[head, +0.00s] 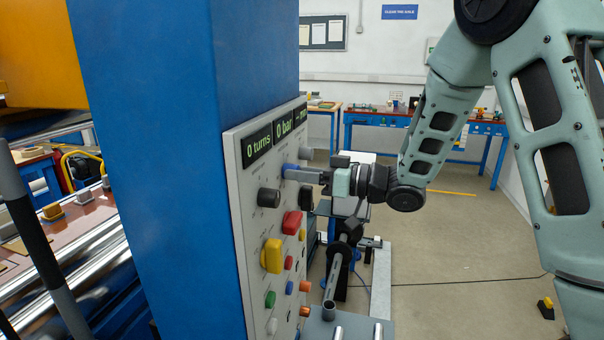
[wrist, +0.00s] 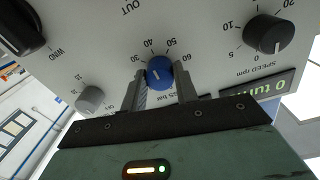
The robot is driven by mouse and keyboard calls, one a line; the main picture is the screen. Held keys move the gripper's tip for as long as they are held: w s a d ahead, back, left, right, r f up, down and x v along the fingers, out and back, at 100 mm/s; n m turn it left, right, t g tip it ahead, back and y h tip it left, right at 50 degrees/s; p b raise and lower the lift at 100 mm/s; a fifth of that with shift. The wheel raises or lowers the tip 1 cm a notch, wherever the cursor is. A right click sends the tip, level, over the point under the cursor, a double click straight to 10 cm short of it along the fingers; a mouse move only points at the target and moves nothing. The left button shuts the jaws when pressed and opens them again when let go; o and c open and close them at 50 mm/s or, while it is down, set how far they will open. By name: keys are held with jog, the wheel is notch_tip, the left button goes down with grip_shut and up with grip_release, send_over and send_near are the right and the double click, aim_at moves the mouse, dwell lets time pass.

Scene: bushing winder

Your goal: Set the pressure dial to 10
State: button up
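The pressure dial is a small blue knob (wrist: 159,73) on the grey control panel (head: 236,200); it also shows in the head view (head: 290,168). In the wrist view a pale mark shows on its face, and scale numbers 30 to 60 are printed around its far side. My gripper (wrist: 160,84) has one finger on each side of the knob, with no clear gap, and appears shut on it. In the head view my gripper (head: 300,174) reaches the panel from the right. The bar display (head: 285,124) above the dial reads 0. Part of the scale is hidden.
A black speed knob (wrist: 269,35) sits beside the dial, and a grey knob (wrist: 90,98) on its other side. A blue column (head: 170,150) stands left of the panel.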

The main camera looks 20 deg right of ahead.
jog(key=shift+c, duration=1.2)
jog(key=shift+f+b, duration=0.1)
jog(key=shift+b, duration=0.4)
jog(key=shift+w+d+n+g+y+b, duration=0.1)
jog(key=shift+n+g+y+b, duration=0.1)
jog(key=shift+n+b, duration=7.75)
jog(key=shift+n+g+y+b, duration=0.1)
jog(key=shift+n+y+b, duration=0.1)
jog(key=shift+n+b, duration=7.7)
jog(key=m+b, duration=0.4)
jog(key=shift+b, duration=0.35)
